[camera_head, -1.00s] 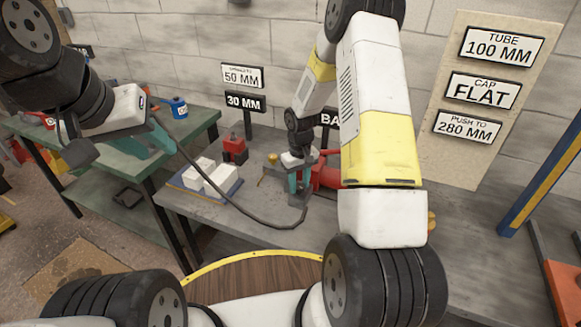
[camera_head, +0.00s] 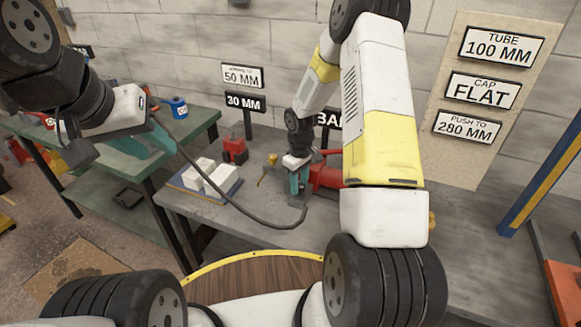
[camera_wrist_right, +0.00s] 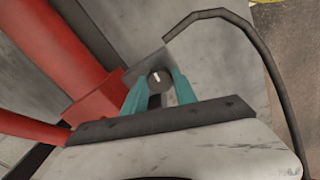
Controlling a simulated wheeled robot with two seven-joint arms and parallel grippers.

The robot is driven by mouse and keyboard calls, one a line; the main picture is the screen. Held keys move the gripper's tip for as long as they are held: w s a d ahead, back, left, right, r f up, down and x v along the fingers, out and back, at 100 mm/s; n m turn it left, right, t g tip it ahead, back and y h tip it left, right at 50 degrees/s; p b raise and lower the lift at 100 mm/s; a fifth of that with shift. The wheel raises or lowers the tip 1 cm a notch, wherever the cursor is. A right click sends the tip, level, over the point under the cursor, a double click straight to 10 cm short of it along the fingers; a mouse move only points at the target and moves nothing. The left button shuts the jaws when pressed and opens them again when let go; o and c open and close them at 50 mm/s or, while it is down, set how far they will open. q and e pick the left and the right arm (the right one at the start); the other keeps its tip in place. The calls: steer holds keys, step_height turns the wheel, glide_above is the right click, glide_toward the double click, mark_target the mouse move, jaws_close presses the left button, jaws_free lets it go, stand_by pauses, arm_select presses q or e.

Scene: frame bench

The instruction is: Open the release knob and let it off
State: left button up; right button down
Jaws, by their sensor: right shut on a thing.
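The release knob (camera_wrist_right: 155,77) is a small dark round knob with a white mark, seen in the right wrist view beside a red body (camera_wrist_right: 95,98). My right gripper (camera_wrist_right: 160,92) has its teal fingers on both sides of the knob and is shut on it. In the head view the right gripper (camera_head: 300,182) is at the left end of the red device (camera_head: 327,174) on the grey bench; the knob is hidden there. My left gripper (camera_head: 158,140) hangs at the left, away from the device; its finger gap is not clear.
White blocks (camera_head: 220,179) on a blue tray and a red-and-black block (camera_head: 234,150) stand left of the device on the grey bench (camera_head: 215,212). A dark cable (camera_head: 245,217) curves in front. A green bench (camera_head: 120,160) stands at the left.

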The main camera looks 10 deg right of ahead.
steer(key=c, duration=1)
jaws_free()
steer(key=shift+r, duration=0.1)
step_height(320, 180, up, 8)
steer(key=shift+f, duration=0.2)
steer(key=shift+r, duration=0.1)
step_height(320, 180, up, 8)
steer(key=f+m+t, duration=0.1)
glide_above(301, 189)
steer(key=s+r+m+t, duration=0.2)
steer(key=s+r, duration=0.4)
steer(key=r, duration=0.5)
steer(key=s+a+r+m+t+y, duration=0.1)
steer(key=s+r+m, duration=0.1)
steer(key=s+r, duration=0.3)
steer(key=s+a+r+m+t+y, duration=0.1)
steer(key=s+r, duration=0.4)
steer(key=s, duration=0.7)
steer(key=shift+a+m+t, duration=0.4)
steer(key=shift+t, duration=0.2)
